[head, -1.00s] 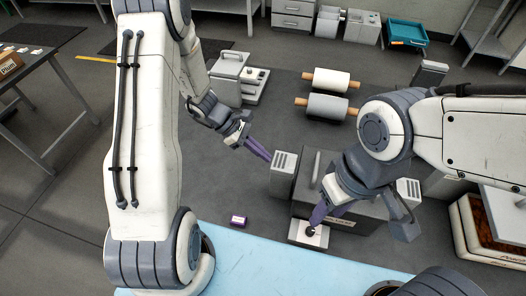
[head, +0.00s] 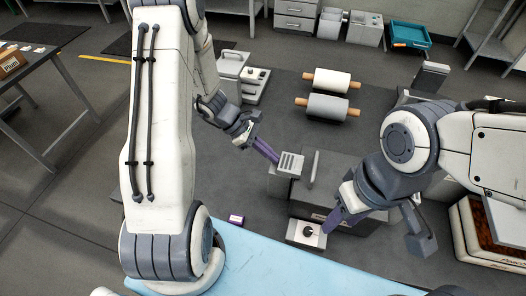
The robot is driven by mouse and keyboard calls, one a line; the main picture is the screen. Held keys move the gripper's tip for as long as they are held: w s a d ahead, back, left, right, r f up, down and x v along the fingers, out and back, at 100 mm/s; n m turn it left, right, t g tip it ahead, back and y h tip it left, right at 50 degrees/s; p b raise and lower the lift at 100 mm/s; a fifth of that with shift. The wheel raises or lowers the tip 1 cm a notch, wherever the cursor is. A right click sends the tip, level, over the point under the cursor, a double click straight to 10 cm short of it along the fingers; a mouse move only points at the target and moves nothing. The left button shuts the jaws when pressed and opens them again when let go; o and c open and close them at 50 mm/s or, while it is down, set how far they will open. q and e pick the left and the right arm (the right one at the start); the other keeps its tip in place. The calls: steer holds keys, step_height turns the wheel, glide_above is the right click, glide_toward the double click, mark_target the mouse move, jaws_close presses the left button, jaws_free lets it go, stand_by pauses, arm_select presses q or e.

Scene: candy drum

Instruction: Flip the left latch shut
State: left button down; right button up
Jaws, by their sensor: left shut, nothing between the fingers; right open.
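A grey machine (head: 340,172) with a dark top stands right of centre. A slotted light-grey block (head: 291,163) is at its left side; I cannot tell for sure which part is the left latch. My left gripper (head: 275,158) is shut and empty, its purple fingertips touching or almost touching the upper left of this block. My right gripper (head: 332,223) is open at the machine's front, just right of a black knob (head: 307,232) on a white plate (head: 298,238). The machine's right side is hidden by my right arm.
Two rollers, one cream (head: 332,80) and one grey (head: 328,107), lie behind the machine. A small purple box (head: 236,219) sits left of the knob. A light-blue surface (head: 270,262) runs along the front. Another grey device (head: 233,72) stands behind my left gripper.

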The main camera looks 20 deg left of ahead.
arm_select(q)
steer(key=a+f+v, duration=0.2)
steer(key=v, duration=1)
steer(key=shift+a+r, duration=0.3)
arm_select(e)
steer(key=shift+a, duration=0.35)
